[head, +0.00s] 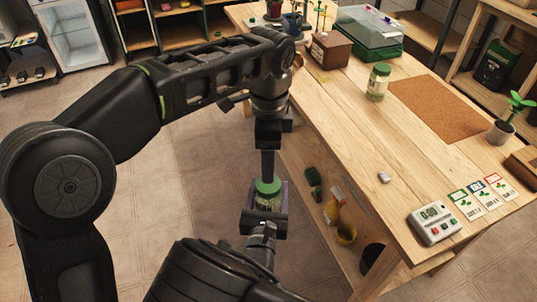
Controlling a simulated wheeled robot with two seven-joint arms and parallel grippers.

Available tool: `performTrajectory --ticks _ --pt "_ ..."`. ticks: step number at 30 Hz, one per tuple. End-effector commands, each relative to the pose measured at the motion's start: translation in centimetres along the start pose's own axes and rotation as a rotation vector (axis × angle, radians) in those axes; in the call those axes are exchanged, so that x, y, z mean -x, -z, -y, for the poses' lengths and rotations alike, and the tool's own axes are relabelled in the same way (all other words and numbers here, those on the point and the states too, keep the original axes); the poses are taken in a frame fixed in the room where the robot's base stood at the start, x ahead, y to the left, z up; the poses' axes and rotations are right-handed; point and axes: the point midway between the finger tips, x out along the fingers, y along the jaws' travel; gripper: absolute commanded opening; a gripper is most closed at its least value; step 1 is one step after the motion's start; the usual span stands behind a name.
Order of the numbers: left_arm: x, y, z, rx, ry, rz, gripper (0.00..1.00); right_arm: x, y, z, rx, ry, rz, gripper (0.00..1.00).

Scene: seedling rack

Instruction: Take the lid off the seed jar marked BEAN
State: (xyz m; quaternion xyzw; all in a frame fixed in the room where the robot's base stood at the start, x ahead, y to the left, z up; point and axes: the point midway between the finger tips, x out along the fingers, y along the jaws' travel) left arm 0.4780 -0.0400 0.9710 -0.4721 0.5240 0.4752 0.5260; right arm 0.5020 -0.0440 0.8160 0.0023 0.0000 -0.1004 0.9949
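A glass jar with a green lid (268,187) is held out over the floor, off the table's left edge. My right gripper (266,200), coming from below, has a finger on each side of this jar and is shut on it. The lid sits on the jar. My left gripper (268,166) points down from above, its fingers seen edge-on at the lid's top; touching or gap cannot be told. A second green-lidded jar (377,83) stands upright on the table. No BEAN marking is readable on either jar.
The wooden table (400,155) carries a cork mat (437,108), a wooden box (330,49), a green-based propagator (368,40), a timer (434,227), seed cards (482,197) and a potted seedling (501,131). The table's middle is mostly clear.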

Motion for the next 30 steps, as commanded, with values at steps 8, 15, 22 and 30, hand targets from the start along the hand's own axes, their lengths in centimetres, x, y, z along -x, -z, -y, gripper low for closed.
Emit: performTrajectory --ticks 8,15,22,30 --pt "-1.5 0.0 0.0 0.002 -0.002 0.001 0.72 0.0 -0.1 0.0 0.000 0.000 0.002 0.00" --pt "-5.1 0.0 -0.1 0.002 -0.003 0.001 0.72 0.0 -0.1 0.0 -0.001 0.000 0.002 0.00" --pt "-7.6 0.0 0.0 0.003 -0.001 0.000 0.72 0.0 -0.1 0.0 -0.001 0.000 0.002 0.00" --pt "-8.0 0.0 0.0 0.003 0.000 0.000 0.72 0.0 -0.1 0.0 -0.001 0.000 0.002 0.00"
